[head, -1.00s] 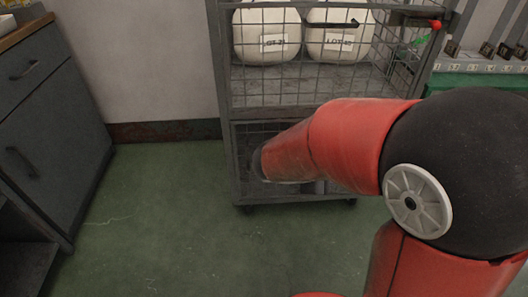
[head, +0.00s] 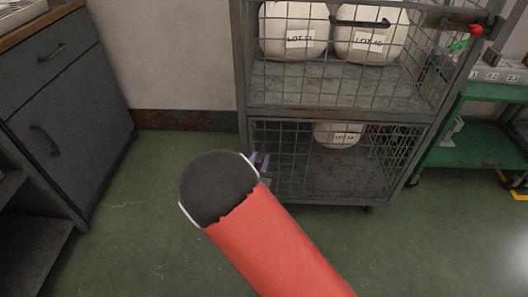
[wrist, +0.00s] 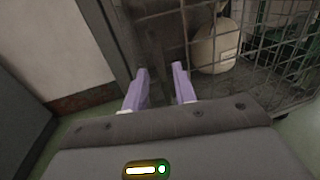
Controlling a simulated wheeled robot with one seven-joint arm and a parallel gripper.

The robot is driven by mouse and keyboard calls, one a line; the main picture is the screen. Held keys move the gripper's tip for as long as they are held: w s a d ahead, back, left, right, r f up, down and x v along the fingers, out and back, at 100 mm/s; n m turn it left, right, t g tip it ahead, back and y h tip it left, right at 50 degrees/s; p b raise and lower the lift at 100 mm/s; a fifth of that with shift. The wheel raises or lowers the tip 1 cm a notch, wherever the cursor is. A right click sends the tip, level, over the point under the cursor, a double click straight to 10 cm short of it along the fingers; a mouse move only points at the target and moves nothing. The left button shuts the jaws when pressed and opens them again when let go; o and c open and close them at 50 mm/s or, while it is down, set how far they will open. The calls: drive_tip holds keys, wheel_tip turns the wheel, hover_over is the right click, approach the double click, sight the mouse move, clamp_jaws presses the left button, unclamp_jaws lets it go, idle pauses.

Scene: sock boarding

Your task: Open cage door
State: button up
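The grey wire cage (head: 340,115) stands against the back wall and has an upper and a lower compartment. Its upper mesh front, which looks shut, carries a black handle (head: 360,23) and a latch with a red knob (head: 476,29) at the upper right. My gripper (head: 261,163) is low at the left side of the lower compartment, partly hidden behind my arm. In the wrist view my gripper (wrist: 160,70) shows two purple fingers apart with nothing held between them. The left post of the cage (wrist: 150,40) is just beyond the fingertips. Contact with it cannot be told.
White bags (head: 294,32) with lot labels sit in the upper compartment, and one bag (head: 339,134) in the lower. A grey cabinet (head: 75,110) stands at left, a green bench (head: 475,145) at right. The green floor (head: 150,220) between is clear.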

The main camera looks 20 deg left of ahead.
sight(262, 154)
drive_tip(key=shift+w, duration=1.85)
clamp_jaws()
